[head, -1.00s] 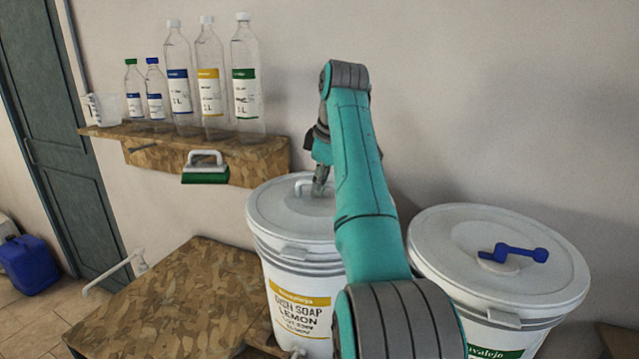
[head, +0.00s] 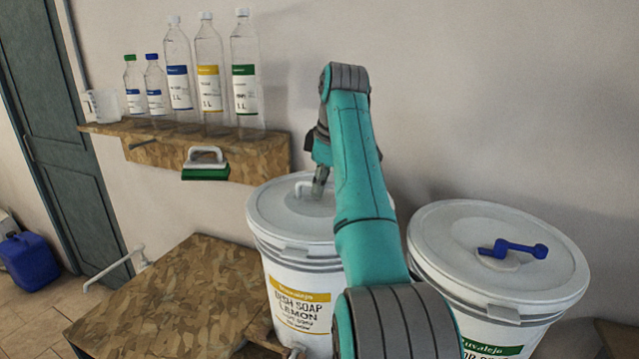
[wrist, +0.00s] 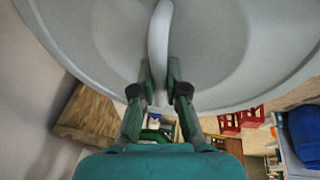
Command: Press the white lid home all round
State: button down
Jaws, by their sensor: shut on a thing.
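The white lid (head: 275,213) lies on top of the white drum (head: 297,300) with the yellow "Dish Soap Lemon" label. It looks roughly level, but I cannot tell whether its edge is down all round, and my arm hides its right side. My gripper (head: 319,187) is at the lid's raised white handle (head: 301,186). In the wrist view my gripper (wrist: 159,68) is shut on the handle (wrist: 158,40), one finger on each side. The lid (wrist: 90,45) fills the top of that view.
A second white drum with a lid (head: 440,235) and blue spigot wrench (head: 515,249) stands close on the right. A wooden table (head: 165,300) is at front left.

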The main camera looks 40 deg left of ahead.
jog(key=shift+f, duration=0.15)
dwell(0.8)
jog(key=c, duration=0.6)
grip_release()
jog(key=shift+c, duration=0.2)
jog(key=shift+r, duration=3.5)
